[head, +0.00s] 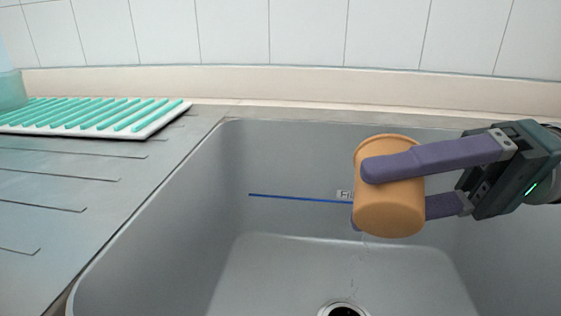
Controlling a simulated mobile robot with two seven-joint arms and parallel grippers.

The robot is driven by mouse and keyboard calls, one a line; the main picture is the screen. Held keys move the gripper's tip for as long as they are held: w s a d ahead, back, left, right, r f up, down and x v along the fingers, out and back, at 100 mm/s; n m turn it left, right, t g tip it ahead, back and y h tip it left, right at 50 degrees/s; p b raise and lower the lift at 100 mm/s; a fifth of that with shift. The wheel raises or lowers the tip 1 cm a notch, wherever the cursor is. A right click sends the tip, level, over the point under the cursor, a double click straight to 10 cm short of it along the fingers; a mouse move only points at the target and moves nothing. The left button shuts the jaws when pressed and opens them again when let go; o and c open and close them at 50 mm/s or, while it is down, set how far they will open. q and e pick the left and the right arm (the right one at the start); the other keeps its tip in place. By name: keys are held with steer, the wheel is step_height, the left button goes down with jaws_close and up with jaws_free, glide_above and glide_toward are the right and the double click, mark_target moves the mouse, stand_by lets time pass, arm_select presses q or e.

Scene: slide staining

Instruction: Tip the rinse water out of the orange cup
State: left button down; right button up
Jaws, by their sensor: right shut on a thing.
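The orange cup (390,212) is held in the air over the grey sink (170,235), right of the picture's middle. My right gripper (366,196) comes in from the right and is shut on it, with one purple finger across the cup's near side and the other mostly hidden behind it. The cup looks slightly tilted; its inside is hidden. Faint thin marks show below it, above the drain (343,309); I cannot tell if they are water. My left gripper is not in view.
A blue line (295,197) with a partly hidden label runs along the sink's back wall. A white tray with green ribs (150,126) lies on the grooved drainboard (60,200) at left. The sink floor looks clear.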

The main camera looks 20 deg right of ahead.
steer(key=shift+w+d+m+b, duration=0.25)
steer(key=shift+m+b, duration=0.15)
steer(key=shift+w+d+r+y, duration=0.15)
steer(key=shift+w+r+y, duration=0.05)
steer(key=shift+r+y, duration=0.1)
steer(key=shift+d+m, duration=0.1)
steer(key=shift+m, duration=0.3)
steer(key=shift+w+r, duration=0.15)
steer(key=shift+w+d+r+m+y, duration=0.1)
steer(key=shift+r+m+y, duration=0.15)
steer(key=shift+m, duration=0.35)
steer(key=shift+w+d+r+m+y, duration=0.1)
steer(key=shift+m+y, duration=0.25)
steer(key=shift+m, duration=0.25)
steer(key=shift+m, duration=0.3)
